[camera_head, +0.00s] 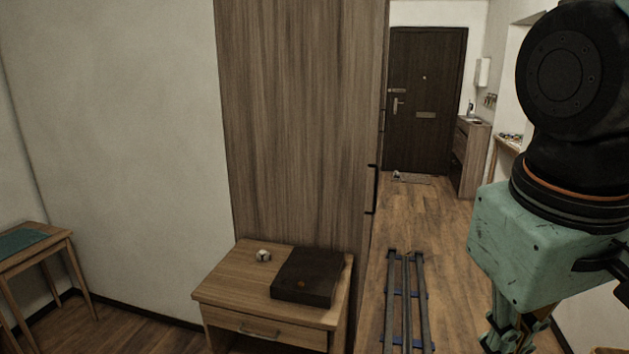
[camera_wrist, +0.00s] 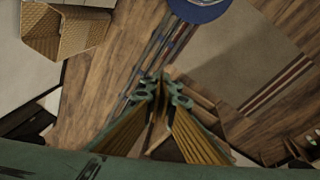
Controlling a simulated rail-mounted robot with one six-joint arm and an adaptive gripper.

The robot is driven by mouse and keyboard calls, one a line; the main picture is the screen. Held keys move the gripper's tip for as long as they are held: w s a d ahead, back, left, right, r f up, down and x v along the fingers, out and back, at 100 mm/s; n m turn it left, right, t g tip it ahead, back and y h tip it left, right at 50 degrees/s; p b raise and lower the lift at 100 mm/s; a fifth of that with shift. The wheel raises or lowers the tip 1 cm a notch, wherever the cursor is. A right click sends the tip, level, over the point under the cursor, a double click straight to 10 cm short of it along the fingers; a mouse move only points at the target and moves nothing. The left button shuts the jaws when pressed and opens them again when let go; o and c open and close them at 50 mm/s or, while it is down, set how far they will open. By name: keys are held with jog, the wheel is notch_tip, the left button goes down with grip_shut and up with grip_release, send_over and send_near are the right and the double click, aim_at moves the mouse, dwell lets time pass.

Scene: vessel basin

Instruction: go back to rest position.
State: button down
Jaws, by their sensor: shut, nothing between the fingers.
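My gripper (camera_wrist: 160,88) shows in the wrist view with its green fingers brought together at the tips and nothing held between them. In the head view, only the upper part of my gripper (camera_head: 512,335) shows at the bottom right, below the teal wrist housing; its fingertips are cut off by the frame edge. The gripper hangs above the wooden floor and touches nothing that I can see.
A wooden nightstand (camera_head: 231,289) carries a dark box (camera_head: 306,277) and a small white object (camera_head: 263,256). A tall wardrobe (camera_head: 295,120) stands behind. Floor rails (camera_head: 405,300) run toward a dark door (camera_head: 426,95). A small table (camera_head: 62,240) stands far left.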

jog(key=shift+s+a+r+m+t+y, duration=0.25)
jog(key=shift+s+a+m+t, duration=0.1)
jog(key=shift+s, duration=0.4)
jog(key=shift+s+a+r+m+t+y, duration=0.25)
jog(key=shift+s+a+m, duration=0.1)
jog(key=shift+s, duration=0.35)
jog(key=shift+s+a+r+m+t+y, duration=0.2)
jog(key=shift+s+a+m+t, duration=0.15)
jog(key=shift+s, duration=0.4)
